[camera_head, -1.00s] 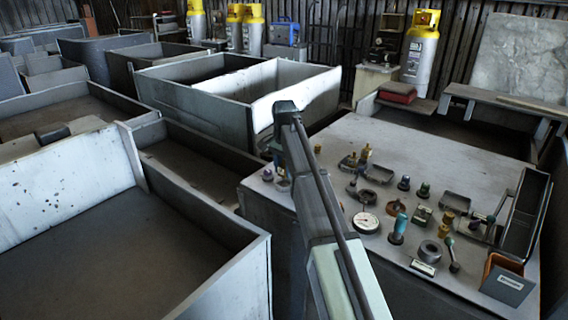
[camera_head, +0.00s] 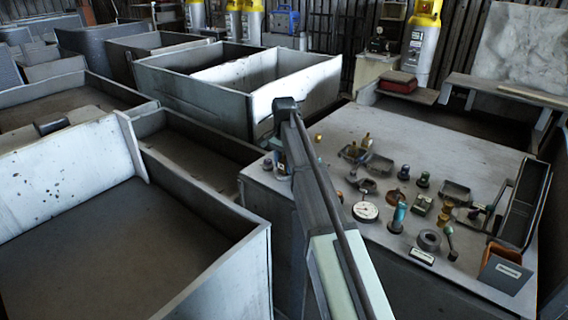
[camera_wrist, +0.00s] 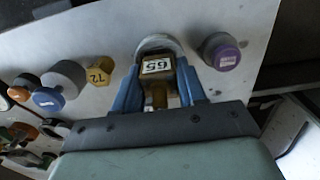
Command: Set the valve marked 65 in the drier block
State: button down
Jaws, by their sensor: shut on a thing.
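The valve marked 65 (camera_wrist: 158,66) is a brass-coloured piece with a white label, seen in the wrist view between the blue fingers of my gripper (camera_wrist: 160,92). My gripper is shut on it. A round grey part (camera_wrist: 155,43) shows right behind the valve; I cannot tell whether the valve sits in it or is above it. I cannot make out the drier block for sure. In the head view my arm hides most of the gripper and the valve at the left edge of the bench.
In the wrist view a purple-capped part (camera_wrist: 221,52) stands close right, and a yellow part marked 72 (camera_wrist: 100,70) and a blue-capped part (camera_wrist: 47,99) stand left. The bench (camera_head: 420,150) holds a dial gauge (camera_head: 365,211), several small parts and an orange-and-grey bin (camera_head: 505,268).

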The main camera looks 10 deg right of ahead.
jog(key=shift+f, duration=0.4)
dwell(1.4)
jog(key=c, duration=0.6)
grip_release()
jog(key=shift+o, duration=0.6)
jog(key=o, duration=0.3)
jog(key=shift+r, duration=3.7)
